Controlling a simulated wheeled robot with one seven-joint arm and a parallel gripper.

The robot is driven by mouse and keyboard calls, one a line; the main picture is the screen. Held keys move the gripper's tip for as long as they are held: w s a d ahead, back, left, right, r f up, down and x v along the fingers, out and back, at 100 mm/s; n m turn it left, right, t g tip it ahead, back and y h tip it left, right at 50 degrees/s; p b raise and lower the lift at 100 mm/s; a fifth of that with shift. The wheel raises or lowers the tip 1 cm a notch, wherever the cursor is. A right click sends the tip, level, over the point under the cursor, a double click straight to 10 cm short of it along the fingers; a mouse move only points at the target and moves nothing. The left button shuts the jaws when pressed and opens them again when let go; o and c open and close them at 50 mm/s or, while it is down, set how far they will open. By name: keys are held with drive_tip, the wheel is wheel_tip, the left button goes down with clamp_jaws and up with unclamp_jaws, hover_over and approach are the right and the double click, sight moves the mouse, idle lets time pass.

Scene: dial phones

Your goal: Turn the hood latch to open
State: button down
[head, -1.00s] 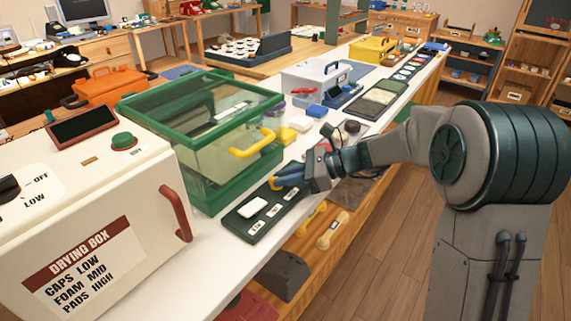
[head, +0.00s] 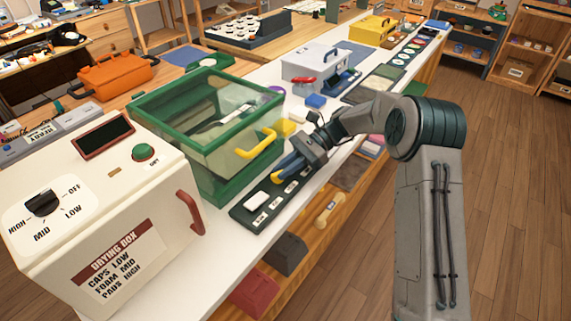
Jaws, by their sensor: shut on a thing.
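A green-framed clear hood (head: 205,135) stands on the white counter in the head view. A yellow bent handle (head: 257,143) is on its front. I cannot make out a separate latch or tell whether this handle is it. My gripper (head: 280,173), with blue fingers, is just right of and below the handle, over the far end of a dark tray (head: 244,217). It appears shut on a small yellow thing (head: 277,179), mostly hidden by the fingers. The gripper and the handle look apart.
A white drying box (head: 95,205) with a black dial and red handle stands at the near left. Open wooden floor lies to the right.

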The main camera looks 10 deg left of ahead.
idle(0.4)
drive_tip(key=c, duration=1.4)
unclamp_jaws()
drive_tip(key=shift+c, duration=0.2)
drive_tip(key=v, duration=1.3)
drive_tip(key=shift+w+d+r, duration=0.15)
drive_tip(key=shift+w+d, duration=0.05)
drive_tip(key=shift+w, duration=0.15)
